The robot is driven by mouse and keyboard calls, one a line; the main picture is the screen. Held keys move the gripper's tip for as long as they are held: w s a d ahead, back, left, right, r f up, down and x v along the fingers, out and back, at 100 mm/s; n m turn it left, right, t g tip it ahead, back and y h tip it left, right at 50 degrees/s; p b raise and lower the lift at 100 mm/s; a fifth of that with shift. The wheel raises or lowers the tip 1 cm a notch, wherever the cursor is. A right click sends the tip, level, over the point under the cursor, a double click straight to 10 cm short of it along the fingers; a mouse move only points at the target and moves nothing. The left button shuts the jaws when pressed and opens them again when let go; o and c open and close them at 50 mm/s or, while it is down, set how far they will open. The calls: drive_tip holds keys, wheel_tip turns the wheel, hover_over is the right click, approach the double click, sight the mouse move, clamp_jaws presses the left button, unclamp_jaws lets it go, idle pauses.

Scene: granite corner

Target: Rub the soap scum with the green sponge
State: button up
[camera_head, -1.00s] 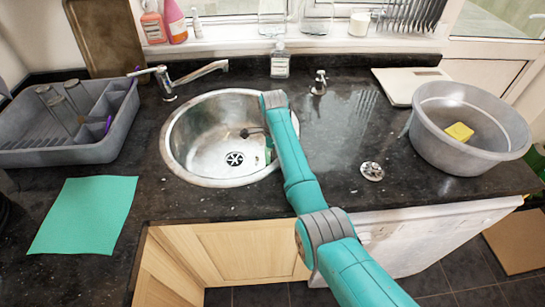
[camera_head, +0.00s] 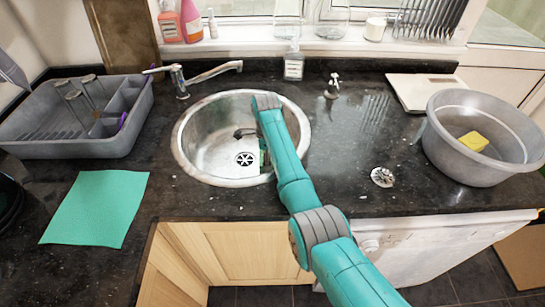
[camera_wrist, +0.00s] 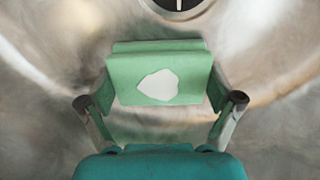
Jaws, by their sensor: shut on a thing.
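My gripper (camera_wrist: 160,100) is shut on the green sponge (camera_wrist: 150,57), with one finger on either side of it in the wrist view. The sponge is inside the round steel sink (camera_head: 201,160), just right of the drain (camera_head: 245,159). In the head view my arm hides most of the gripper, and only a green sliver of the sponge (camera_head: 263,157) shows. I cannot tell if the sponge touches the sink wall.
A grey dish rack (camera_head: 75,148) stands left of the sink, and a green cloth (camera_head: 98,208) lies in front of it. A grey basin (camera_head: 470,165) holding a yellow sponge (camera_head: 473,141) is at the right. A tap (camera_head: 205,75) and a soap bottle (camera_head: 293,65) stand behind the sink.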

drive_tip(key=shift+s+a+f, duration=0.15)
drive_tip(key=shift+a, duration=1.5)
drive_tip(key=shift+w, duration=1.1)
drive_tip(key=shift+d, duration=4.5)
drive_tip(key=shift+r, duration=3.05)
drive_tip(key=shift+w+r, duration=0.1)
drive_tip(key=shift+r, duration=0.05)
wheel_tip(320, 180, up, 3)
drive_tip(key=shift+f, duration=0.1)
